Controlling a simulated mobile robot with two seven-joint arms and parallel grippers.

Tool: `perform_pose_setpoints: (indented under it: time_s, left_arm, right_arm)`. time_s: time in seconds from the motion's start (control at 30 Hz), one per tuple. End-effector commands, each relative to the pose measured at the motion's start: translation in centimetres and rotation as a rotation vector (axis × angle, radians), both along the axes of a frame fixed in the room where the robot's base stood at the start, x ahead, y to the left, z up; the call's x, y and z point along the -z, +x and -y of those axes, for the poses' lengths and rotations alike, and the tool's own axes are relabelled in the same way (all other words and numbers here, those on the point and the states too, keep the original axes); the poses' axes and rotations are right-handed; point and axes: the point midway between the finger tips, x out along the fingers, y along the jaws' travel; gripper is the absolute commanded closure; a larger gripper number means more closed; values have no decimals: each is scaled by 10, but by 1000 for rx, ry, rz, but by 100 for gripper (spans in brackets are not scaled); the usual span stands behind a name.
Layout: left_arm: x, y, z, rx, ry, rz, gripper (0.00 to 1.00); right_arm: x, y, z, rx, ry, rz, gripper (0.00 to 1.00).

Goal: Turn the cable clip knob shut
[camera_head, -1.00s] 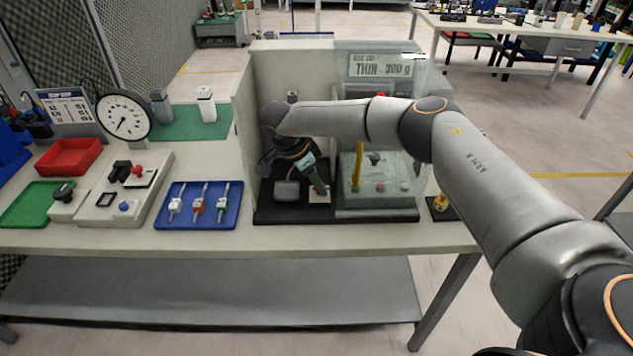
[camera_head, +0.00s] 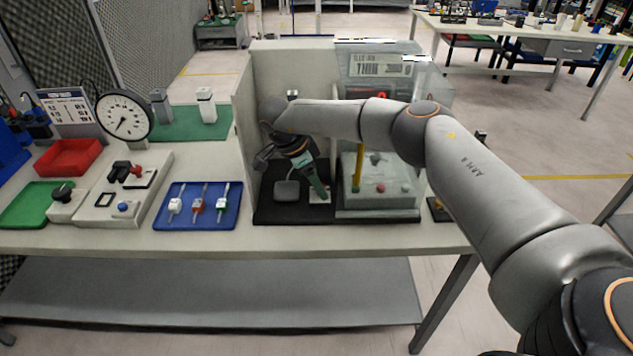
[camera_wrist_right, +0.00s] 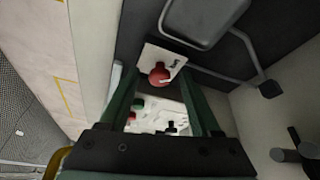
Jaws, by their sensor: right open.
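A red round knob (camera_wrist_right: 160,75) with a pale mark sits on a small white plate (camera_wrist_right: 164,58) in the right wrist view. I take it to be the cable clip knob. In the head view the white plate (camera_head: 319,197) lies on the black base, and the knob is hidden by my gripper. My right gripper (camera_head: 323,195) points down at the plate inside the walled bay. In the right wrist view its two green fingers (camera_wrist_right: 160,85) are open, one on each side of the knob. I cannot tell whether they touch it. My left gripper is not in view.
Foam-coloured walls (camera_head: 282,65) enclose the bay at the back and left. A grey pad (camera_head: 286,190) lies left of the plate. A clear-covered machine with a yellow post (camera_head: 358,170) stands close on the right. A blue tray (camera_head: 166,215) is outside, left.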

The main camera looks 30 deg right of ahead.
Motion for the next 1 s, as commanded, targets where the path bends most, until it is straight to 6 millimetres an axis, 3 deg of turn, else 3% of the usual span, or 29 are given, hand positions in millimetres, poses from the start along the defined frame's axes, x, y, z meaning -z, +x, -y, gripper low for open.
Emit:
perform_pose_setpoints:
  time_s: [0.23,0.7,1.0]
  left_arm:
    - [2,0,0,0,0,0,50]
    - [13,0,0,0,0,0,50]
    - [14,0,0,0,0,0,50]
  right_arm:
    - [-9,2,-4,-1,1,2,36]
    - [-95,10,-39,-1,1,2,36]
    - [-116,11,-47,0,1,0,36]
